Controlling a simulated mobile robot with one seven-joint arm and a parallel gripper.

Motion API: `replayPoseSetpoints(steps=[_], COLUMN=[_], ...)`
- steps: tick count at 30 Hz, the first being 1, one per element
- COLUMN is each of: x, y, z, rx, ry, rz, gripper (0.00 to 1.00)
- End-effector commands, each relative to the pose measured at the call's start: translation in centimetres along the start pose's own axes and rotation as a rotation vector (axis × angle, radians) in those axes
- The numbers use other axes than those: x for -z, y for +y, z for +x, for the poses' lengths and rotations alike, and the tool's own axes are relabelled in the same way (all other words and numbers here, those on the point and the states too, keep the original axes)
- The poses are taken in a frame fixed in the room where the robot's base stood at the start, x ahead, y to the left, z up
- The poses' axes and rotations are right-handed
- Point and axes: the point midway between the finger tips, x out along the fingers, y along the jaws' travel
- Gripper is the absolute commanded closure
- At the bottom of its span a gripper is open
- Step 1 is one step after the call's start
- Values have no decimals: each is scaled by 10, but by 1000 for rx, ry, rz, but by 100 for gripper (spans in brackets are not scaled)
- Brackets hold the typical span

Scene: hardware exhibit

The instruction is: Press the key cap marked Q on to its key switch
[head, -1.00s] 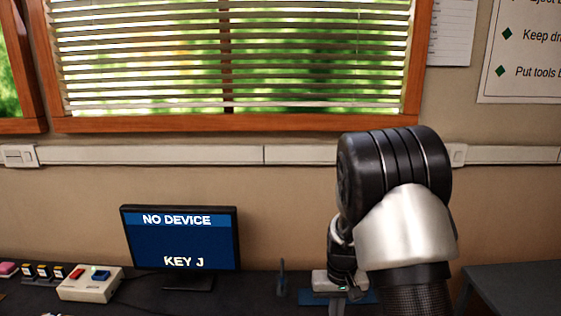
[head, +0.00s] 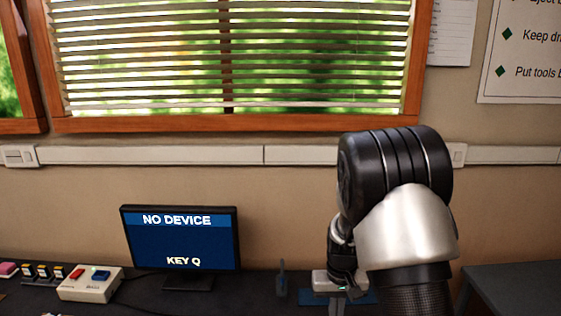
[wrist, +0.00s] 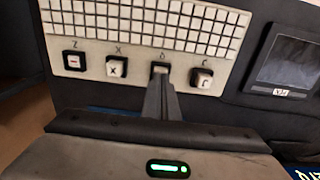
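In the wrist view, a pale keyboard panel (wrist: 136,77) has a row of key positions below a grid of small white keys. The key cap (wrist: 159,68) at the third position, whose printed label looks like Q, sits over its switch and is partly hidden by my gripper. My gripper (wrist: 160,79) points down at it, its fingers together with no clear gap, the tips at or against the cap. The switch under the cap is hidden. In the head view, the monitor (head: 180,240) reads "NO DEVICE" and "KEY Q".
In the wrist view, neighbouring positions hold an X cap (wrist: 116,67), a C cap (wrist: 202,77) and a Z switch (wrist: 73,61). A dark screen (wrist: 285,58) lies to the right. In the head view, a beige switch box (head: 90,286) stands left of the monitor.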

Motion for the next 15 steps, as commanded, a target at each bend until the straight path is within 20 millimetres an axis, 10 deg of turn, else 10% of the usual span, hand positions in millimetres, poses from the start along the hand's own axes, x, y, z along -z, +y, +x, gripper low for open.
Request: replayPoseSetpoints(steps=[15], x=[1], y=[0], z=[-35], rx=[0], ry=[2], rz=[0], gripper=[100])
